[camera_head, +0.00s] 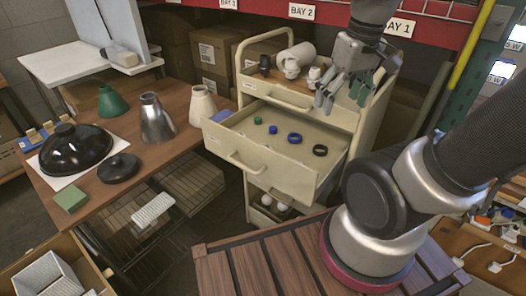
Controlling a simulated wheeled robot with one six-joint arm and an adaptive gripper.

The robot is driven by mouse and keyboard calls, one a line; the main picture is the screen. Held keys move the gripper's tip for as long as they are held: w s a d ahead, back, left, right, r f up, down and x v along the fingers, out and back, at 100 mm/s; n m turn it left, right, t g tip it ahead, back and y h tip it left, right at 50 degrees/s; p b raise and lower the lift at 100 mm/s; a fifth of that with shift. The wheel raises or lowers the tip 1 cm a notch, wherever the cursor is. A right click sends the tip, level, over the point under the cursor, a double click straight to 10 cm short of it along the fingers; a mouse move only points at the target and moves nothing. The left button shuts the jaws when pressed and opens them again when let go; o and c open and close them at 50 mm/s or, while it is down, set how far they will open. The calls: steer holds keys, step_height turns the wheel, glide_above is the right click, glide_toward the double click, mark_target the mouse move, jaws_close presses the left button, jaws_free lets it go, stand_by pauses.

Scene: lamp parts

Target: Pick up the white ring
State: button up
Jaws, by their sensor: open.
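I cannot clearly make out a white ring. Small white parts, among them a white socket-like piece (291,69) and a white piece (314,74), stand on the cart top; the gripper partly covers this area. The open drawer (240,146) holds a blue ring (294,138), a black ring (320,150), a small blue piece (273,130) and a small green piece (258,120). My gripper (341,97) is open and empty, pointing down above the right side of the cart top.
A white cylinder (297,54) and a black socket (265,64) are also on the cart (243,76). The brown table (183,105) at left bears lamp shades, including a silver one (155,120). Slatted wood (255,270) is in front. Boxes stand behind.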

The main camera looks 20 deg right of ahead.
steer(key=w+a+f+m+g+y, duration=0.1)
steer(key=w+a+f+m, duration=0.5)
steer(key=w+f+m, duration=0.25)
steer(key=w+a+f+m+g+y, duration=0.1)
steer(key=w+a+f+m, duration=0.4)
steer(key=w+f+m, duration=0.3)
steer(key=shift+m, duration=0.35)
steer(key=f, duration=0.2)
steer(key=a+f, duration=0.1)
steer(key=f, duration=0.3)
steer(key=shift+w+a+f, duration=0.15)
steer(key=shift+w+f, duration=0.1)
steer(key=shift+w, duration=0.05)
steer(key=c, duration=0.8)
